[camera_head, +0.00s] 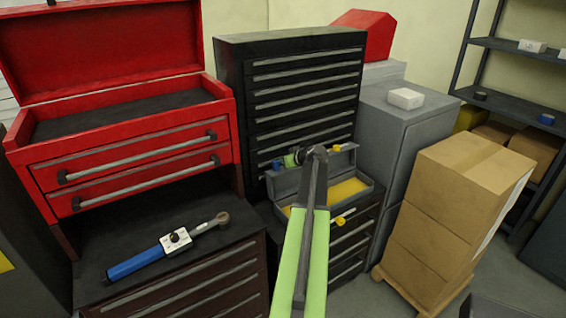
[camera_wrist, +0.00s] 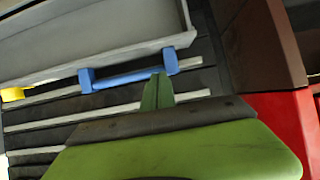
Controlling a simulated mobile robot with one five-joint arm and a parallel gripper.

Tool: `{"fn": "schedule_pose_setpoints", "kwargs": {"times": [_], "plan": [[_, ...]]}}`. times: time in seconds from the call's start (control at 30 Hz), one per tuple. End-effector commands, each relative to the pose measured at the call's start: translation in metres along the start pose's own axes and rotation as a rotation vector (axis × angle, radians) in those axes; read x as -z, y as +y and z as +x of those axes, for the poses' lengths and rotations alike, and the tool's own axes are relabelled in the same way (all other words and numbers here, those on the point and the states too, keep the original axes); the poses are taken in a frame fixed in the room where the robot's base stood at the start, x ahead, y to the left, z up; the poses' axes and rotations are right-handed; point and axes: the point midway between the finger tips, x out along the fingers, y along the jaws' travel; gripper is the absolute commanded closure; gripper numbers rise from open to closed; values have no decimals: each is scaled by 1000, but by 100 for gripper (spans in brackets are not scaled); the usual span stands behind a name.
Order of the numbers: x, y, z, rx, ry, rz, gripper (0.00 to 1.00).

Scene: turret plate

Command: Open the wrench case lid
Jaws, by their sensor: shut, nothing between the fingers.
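The grey wrench case (camera_head: 376,195) sits on a low dark drawer cabinet, and its yellow inside (camera_head: 345,190) shows. Its lid (camera_head: 342,161) stands raised at the back of the case; the lid also shows in the wrist view (camera_wrist: 90,45). A blue handle (camera_wrist: 128,76) is on the lid's edge, with a yellow latch (camera_wrist: 13,94) further left. My gripper (camera_head: 293,158) is at the lid's upper edge, close to the blue handle. In the wrist view its green fingers (camera_wrist: 158,90) are shut and empty beside the handle. I cannot tell whether they touch it. My arm hides part of the case.
A tall black drawer cabinet (camera_head: 305,90) stands right behind the case. A red tool chest (camera_head: 130,150) is at left, with a blue-handled torque wrench (camera_head: 165,250) on the dark top before it. A grey cabinet (camera_head: 400,130) and stacked cardboard boxes (camera_head: 455,210) are at right.

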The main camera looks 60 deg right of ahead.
Motion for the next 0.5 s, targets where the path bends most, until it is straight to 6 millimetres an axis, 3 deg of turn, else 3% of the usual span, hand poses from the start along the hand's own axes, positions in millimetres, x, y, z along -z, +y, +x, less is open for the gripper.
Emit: {"fn": "schedule_pose_setpoints", "kwargs": {"times": [0.17,0.5], "plan": [[16,-8,-28,4,0,-1,100],[33,-10,-113,5,0,-2,100]]}}
